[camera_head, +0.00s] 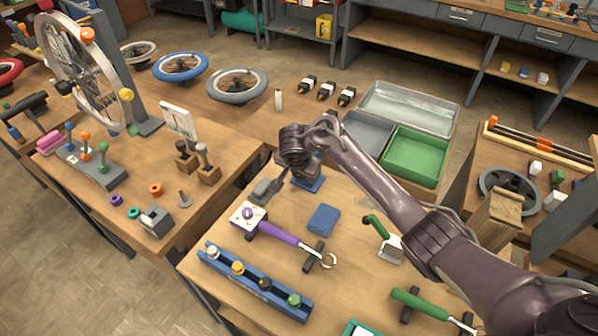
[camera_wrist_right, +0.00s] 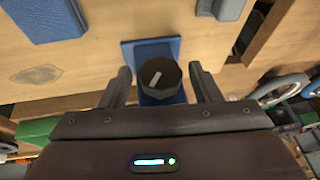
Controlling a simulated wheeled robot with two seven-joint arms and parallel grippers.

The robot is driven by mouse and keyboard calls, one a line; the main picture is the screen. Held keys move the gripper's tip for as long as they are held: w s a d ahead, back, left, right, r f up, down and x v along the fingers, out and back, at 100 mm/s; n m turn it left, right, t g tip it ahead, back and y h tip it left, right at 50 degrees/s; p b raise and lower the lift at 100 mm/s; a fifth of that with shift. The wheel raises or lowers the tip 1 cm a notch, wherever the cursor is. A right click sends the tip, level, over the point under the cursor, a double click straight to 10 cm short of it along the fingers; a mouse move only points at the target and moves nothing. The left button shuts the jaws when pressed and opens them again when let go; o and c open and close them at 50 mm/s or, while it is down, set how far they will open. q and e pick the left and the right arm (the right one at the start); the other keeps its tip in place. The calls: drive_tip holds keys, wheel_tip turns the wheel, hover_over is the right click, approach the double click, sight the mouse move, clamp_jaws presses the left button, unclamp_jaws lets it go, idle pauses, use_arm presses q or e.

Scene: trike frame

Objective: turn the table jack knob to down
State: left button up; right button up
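The table jack knob (camera_wrist_right: 160,80) is a dark round knob with a pale pointer mark on top, seen in the right wrist view. The mark is tilted slightly, its upper end to the right. The knob sits on a blue base (camera_wrist_right: 150,52), which also shows in the head view (camera_head: 308,186). My right gripper (camera_wrist_right: 163,88) is over the knob with one finger on each side. The fingers are open, with narrow gaps to the knob. In the head view my right gripper (camera_head: 300,165) hides the knob. My left gripper is not in view.
A blue block (camera_head: 323,219) and a grey block (camera_head: 265,191) lie close to the base. Grey and green trays (camera_head: 414,180) stand behind.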

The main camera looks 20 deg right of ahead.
drive_tip(key=c, duration=0.8)
drive_tip(key=shift+r+p, duration=0.1)
drive_tip(key=shift+p, duration=0.45)
drive_tip(key=shift+w+a+n+g+h+p, duration=0.1)
drive_tip(key=shift+a+n+g+h+p, duration=0.05)
drive_tip(key=shift+g+h+p, duration=0.35)
drive_tip(key=shift+w+a+n+g+h+p, duration=0.15)
drive_tip(key=shift+g+h+p, duration=0.2)
drive_tip(key=shift+g+h, duration=0.2)
drive_tip(key=shift+f+g+h+b, duration=0.3)
drive_tip(key=shift+g+h+b, duration=0.15)
drive_tip(key=shift+b, duration=0.1)
drive_tip(key=shift+f+g+h+b, duration=0.1)
drive_tip(key=shift+g+h+b, duration=0.3)
drive_tip(key=shift+b, duration=0.45)
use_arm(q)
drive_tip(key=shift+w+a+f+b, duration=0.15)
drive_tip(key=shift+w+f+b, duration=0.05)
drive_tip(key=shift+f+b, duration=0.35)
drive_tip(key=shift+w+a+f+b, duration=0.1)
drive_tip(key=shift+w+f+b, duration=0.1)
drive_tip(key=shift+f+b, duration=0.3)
use_arm(e)
drive_tip(key=shift+n+g+h, duration=0.4)
drive_tip(key=shift+h, duration=0.1)
drive_tip(key=shift+r, duration=0.2)
